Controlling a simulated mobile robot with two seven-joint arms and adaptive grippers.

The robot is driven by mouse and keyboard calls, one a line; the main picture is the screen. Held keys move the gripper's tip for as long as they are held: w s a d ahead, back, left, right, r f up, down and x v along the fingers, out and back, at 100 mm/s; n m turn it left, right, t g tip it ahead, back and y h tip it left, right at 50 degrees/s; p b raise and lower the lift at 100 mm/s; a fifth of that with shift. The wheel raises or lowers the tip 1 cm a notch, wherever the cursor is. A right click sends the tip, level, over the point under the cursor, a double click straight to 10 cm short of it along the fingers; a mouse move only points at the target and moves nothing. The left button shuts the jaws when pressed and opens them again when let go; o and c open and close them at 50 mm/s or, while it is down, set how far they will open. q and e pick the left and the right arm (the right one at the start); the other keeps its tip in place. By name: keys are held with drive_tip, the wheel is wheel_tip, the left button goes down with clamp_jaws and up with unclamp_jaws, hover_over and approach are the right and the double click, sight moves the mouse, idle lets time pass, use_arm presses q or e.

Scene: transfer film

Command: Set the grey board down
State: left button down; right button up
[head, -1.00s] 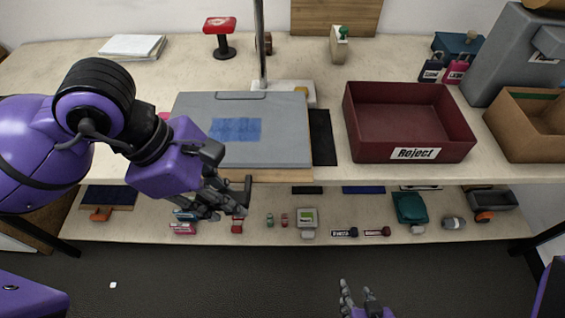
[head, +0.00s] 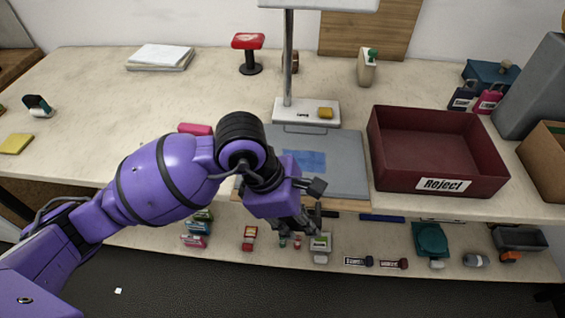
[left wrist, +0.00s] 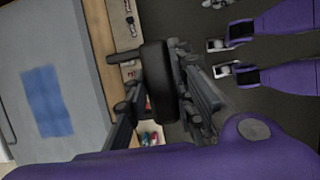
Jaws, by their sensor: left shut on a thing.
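The grey board (head: 345,165) lies flat over the tabletop, with a blue patch on its upper face. My left gripper (left wrist: 165,95) is at that front edge, shut on a black handle-like bar (left wrist: 157,70). In the head view my left gripper (head: 308,216) and arm hide the board's left front part. Whether the board's underside touches the table cannot be told. My right gripper does not show in the head view.
A dark red Reject tray (head: 440,150) stands close to the board's right side. A stand with a white base (head: 305,110) is just behind the board. A lower shelf (head: 350,275) holds several small items. The tabletop further left is mostly clear.

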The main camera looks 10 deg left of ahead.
use_arm(q)
drive_tip(key=shift+f, duration=0.65)
drive_tip(key=c, duration=1.5)
unclamp_jaws()
drive_tip(key=shift+r, duration=0.1)
drive_tip(key=v, duration=1.2)
